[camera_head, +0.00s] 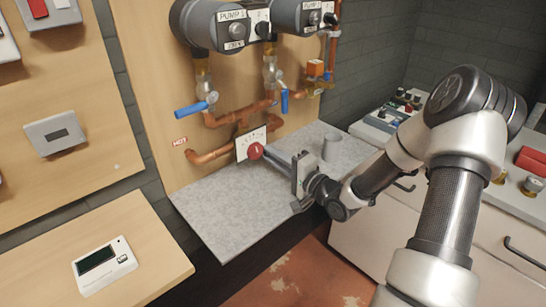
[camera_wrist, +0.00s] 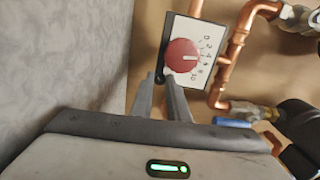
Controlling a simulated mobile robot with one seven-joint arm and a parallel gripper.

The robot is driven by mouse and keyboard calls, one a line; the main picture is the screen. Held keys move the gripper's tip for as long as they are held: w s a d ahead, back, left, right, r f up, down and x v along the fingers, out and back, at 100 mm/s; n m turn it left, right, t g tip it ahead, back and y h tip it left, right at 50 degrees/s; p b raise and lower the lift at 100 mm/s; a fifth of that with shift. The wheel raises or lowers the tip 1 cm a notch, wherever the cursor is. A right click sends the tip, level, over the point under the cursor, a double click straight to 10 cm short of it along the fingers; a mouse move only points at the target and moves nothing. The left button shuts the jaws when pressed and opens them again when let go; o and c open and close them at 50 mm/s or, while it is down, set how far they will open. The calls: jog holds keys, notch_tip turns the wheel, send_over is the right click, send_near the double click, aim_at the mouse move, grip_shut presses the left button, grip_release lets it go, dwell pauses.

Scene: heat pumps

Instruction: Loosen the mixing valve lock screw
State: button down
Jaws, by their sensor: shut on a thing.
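The mixing valve shows a red knob (camera_head: 256,151) on a white numbered plate (camera_head: 243,146) at the copper pipes. The wrist view shows the red knob (camera_wrist: 182,56) with a white pointer line, and the plate's printed scale (camera_wrist: 213,62). My gripper (camera_wrist: 161,80) reaches the plate's edge beside the knob, its two fingers close together. A small dark piece at that edge, seemingly the lock screw (camera_wrist: 160,76), is between the fingertips and mostly hidden. In the head view my gripper (camera_head: 270,153) comes from the right, its tips close to the knob.
Two pumps (camera_head: 215,25) hang above, with blue valve handles (camera_head: 192,109) and copper pipes (camera_head: 210,154) around the mixing valve. The shelf's front left is clear.

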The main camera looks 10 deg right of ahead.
dwell(0.3)
jog(key=c, duration=1.7)
grip_release()
jog(key=p+v, duration=0.2)
jog(key=v, duration=1.5)
jog(key=shift+s+d, duration=0.1)
jog(key=shift+s, duration=0.1)
